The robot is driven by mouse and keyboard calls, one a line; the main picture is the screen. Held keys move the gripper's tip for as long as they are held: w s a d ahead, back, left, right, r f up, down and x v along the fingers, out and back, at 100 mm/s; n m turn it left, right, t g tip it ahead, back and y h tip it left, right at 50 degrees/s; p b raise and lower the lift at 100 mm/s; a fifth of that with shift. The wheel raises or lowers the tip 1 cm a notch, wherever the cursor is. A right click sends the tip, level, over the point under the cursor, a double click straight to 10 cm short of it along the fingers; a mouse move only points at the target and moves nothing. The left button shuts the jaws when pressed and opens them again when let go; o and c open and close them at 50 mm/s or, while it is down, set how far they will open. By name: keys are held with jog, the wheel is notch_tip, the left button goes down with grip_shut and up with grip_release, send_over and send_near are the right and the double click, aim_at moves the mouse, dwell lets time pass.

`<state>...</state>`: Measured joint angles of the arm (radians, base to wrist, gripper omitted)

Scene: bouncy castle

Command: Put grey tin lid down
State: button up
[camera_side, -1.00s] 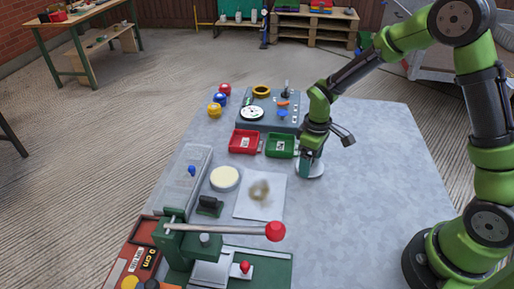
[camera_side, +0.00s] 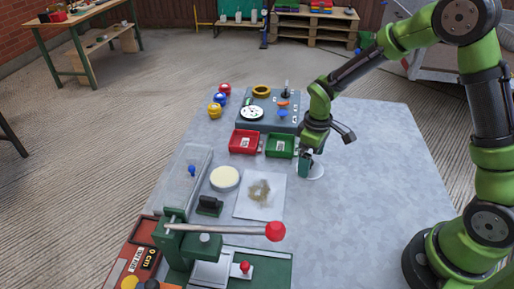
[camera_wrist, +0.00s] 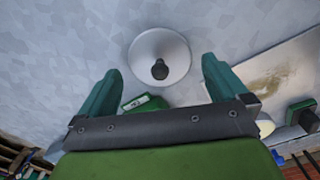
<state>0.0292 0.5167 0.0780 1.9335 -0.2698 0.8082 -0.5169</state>
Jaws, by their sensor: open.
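The grey tin lid (camera_wrist: 160,48) is a round pale disc with a dark knob in its middle. It lies flat on the grey table in the wrist view, knob facing the camera. In the side view the lid (camera_side: 314,172) shows beside the green tray, partly hidden by my gripper. My gripper (camera_side: 304,170) is low over the table at the lid.
A green tray (camera_side: 281,144) and a red tray (camera_side: 244,141) stand left of my gripper. A stained white sheet (camera_side: 260,207) and a cream round pad (camera_side: 225,177) lie nearer. A lever press (camera_side: 190,241) stands in front. The table's right side (camera_side: 375,150) is clear.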

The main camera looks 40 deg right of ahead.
notch_tip(320, 180, up, 10)
jog(key=s+a+r+m+t+y, duration=0.2)
jog(key=s+r+m+t, duration=0.5)
jog(key=s+r, duration=0.5)
jog(key=s+m, duration=0.1)
jog(key=s, duration=0.3)
jog(key=shift+r, duration=0.15)
